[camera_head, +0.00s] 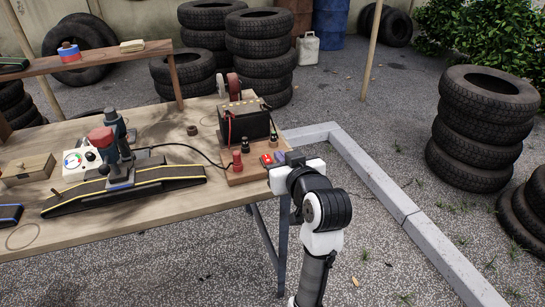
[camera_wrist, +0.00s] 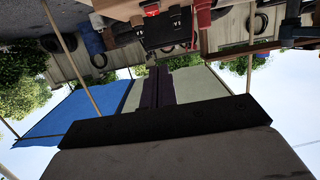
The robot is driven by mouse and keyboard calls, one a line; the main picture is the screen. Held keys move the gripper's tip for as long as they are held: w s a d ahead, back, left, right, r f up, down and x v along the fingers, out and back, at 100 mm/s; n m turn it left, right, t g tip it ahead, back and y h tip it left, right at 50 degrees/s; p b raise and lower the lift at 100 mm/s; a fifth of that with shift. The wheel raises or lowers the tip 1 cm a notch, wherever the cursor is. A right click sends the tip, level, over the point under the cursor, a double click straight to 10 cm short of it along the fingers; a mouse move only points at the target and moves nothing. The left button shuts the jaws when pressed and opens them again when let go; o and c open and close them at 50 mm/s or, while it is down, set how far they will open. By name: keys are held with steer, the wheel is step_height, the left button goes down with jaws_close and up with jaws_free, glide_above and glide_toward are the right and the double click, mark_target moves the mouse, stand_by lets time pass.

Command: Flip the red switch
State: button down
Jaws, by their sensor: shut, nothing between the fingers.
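The red switch (camera_head: 267,159) sits on a small wooden board (camera_head: 247,174) at the right end of the workbench. It also shows at the top of the wrist view (camera_wrist: 151,10), with a pale mark on it. My gripper (camera_head: 287,157) is just right of the switch in the head view, its white body over the bench corner. In the wrist view my gripper's dark fingers (camera_wrist: 158,70) are together with nothing between them. Their tips appear below and apart from the switch there. The exact distance between them is hard to tell.
A black battery (camera_head: 246,122) stands behind the switch, with a red post (camera_head: 237,160) to its left. Tyre stacks (camera_head: 482,130) stand beyond the concrete kerb (camera_head: 375,180).

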steer(key=p, duration=0.1)
glide_above(269, 161)
steer(key=shift+s+f, duration=0.2)
steer(key=shift+f, duration=0.9)
step_height(269, 161, down, 3)
steer(key=shift+f, duration=0.6)
steer(key=shift+w+r+p, duration=0.1)
steer(key=shift+r+p, duration=0.05)
steer(key=shift+p, duration=0.25)
steer(key=shift+p, duration=0.55)
steer(key=shift+f+g, duration=0.25)
steer(key=shift+g, duration=0.15)
